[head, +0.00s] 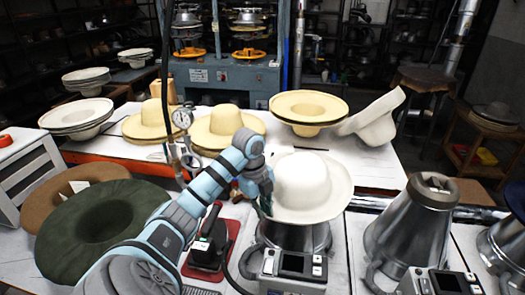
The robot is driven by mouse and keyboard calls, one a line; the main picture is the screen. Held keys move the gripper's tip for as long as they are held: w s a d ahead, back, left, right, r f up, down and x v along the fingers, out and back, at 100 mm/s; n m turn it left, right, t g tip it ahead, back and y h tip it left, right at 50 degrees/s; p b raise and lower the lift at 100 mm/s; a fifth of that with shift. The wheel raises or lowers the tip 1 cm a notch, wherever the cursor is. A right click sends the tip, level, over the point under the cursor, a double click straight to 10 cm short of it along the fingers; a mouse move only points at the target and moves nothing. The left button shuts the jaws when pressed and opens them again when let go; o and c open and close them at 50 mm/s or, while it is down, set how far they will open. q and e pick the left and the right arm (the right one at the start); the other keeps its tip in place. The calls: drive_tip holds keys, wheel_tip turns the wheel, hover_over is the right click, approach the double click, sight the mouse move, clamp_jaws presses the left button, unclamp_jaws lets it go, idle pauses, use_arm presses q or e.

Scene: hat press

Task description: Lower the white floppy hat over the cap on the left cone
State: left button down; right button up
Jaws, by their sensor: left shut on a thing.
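The white floppy hat (301,181) is over the left cone (296,236), crown up, with its wide brim spread around. My left gripper (265,205) is at the left edge of the brim and shut on it. The brim hides the top of the cone, so no cap shows. I cannot tell whether the hat rests on the cone or hangs just above it. The lower metal body of the cone shows below the brim. My right gripper is not in view.
An iron (210,240) on a red pad and a green hat (100,229) lie to the left. Behind are straw hats (223,124) and another white hat (373,119). A dial gauge (182,118) hangs near my left arm.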

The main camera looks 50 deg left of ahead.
use_arm(q)
drive_tip(key=shift+s+f, duration=0.1)
drive_tip(key=shift+s, duration=0.05)
idle(0.3)
drive_tip(key=shift+s+a+f, duration=0.1)
drive_tip(key=shift+s+f, duration=0.05)
drive_tip(key=shift+s, duration=0.25)
drive_tip(key=c, duration=1.6)
unclamp_jaws()
drive_tip(key=shift+w+a, duration=0.1)
wheel_tip(320, 180, up, 8)
drive_tip(key=p, duration=0.3)
drive_tip(key=shift+s+a+f, duration=0.15)
drive_tip(key=shift+s+f, duration=0.1)
